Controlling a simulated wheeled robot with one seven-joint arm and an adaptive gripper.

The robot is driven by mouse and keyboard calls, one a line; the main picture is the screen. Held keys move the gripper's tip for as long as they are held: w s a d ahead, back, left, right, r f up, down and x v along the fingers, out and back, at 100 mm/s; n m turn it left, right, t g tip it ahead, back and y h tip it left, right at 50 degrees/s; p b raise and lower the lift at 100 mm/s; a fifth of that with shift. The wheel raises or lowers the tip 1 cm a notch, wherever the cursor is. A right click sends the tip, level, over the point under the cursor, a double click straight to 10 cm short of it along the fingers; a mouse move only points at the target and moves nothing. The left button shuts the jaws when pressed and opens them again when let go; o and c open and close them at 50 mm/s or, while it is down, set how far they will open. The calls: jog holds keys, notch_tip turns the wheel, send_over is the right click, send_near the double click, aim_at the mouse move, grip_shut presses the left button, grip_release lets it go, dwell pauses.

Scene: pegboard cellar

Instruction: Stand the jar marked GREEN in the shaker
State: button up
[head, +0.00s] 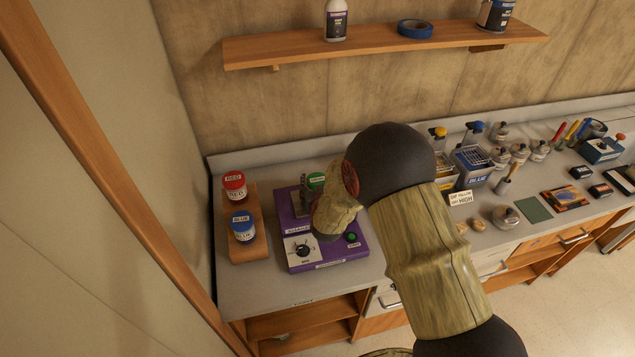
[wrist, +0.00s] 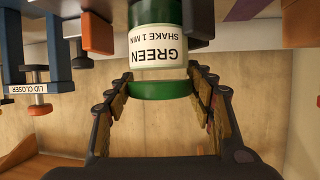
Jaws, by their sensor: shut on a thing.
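The jar marked GREEN (wrist: 160,45) is a white-labelled jar with a green lid (wrist: 160,90); its label also reads SHAKE 1 MIN. My gripper (wrist: 163,82) is shut on it near the lid in the wrist view. The shaker (head: 325,254) is a purple box with a dial, a green button and a grey upright clamp. The jar appears at the clamp, but whether its base touches the shaker is hidden.
A wooden rack (head: 252,252) left of the shaker holds a RED jar (head: 234,187) and a BLUE jar (head: 242,226). A LID CLOSER (wrist: 55,88) shows in the wrist view. Tins and tools crowd the counter to the right. A shelf (head: 390,45) hangs above.

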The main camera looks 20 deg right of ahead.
jog(key=o, duration=1.5)
jog(key=shift+r, duration=0.15)
jog(key=v, duration=1.2)
jog(key=s+a+r+n+g+y, duration=0.1)
jog(key=s+r+g+y, duration=0.15)
jog(key=r, duration=0.35)
jog(key=s+a+r+g+y, duration=0.1)
jog(key=s+r, duration=0.3)
jog(key=r, duration=0.3)
jog(key=s+d+r+g, duration=0.1)
jog(key=s+r, duration=0.1)
jog(key=s, duration=0.5)
jog(key=s+d+r+g+h, duration=0.1)
jog(key=s+r+g, duration=0.1)
jog(key=s, duration=0.6)
jog(key=s+d+r+g, duration=0.1)
jog(key=s+r, duration=0.2)
jog(key=s, duration=0.5)
jog(key=shift+s+d+r+n+p, duration=0.2)
jog(key=shift+d+r+n+p, duration=0.15)
jog(key=shift+d+r+n, duration=0.05)
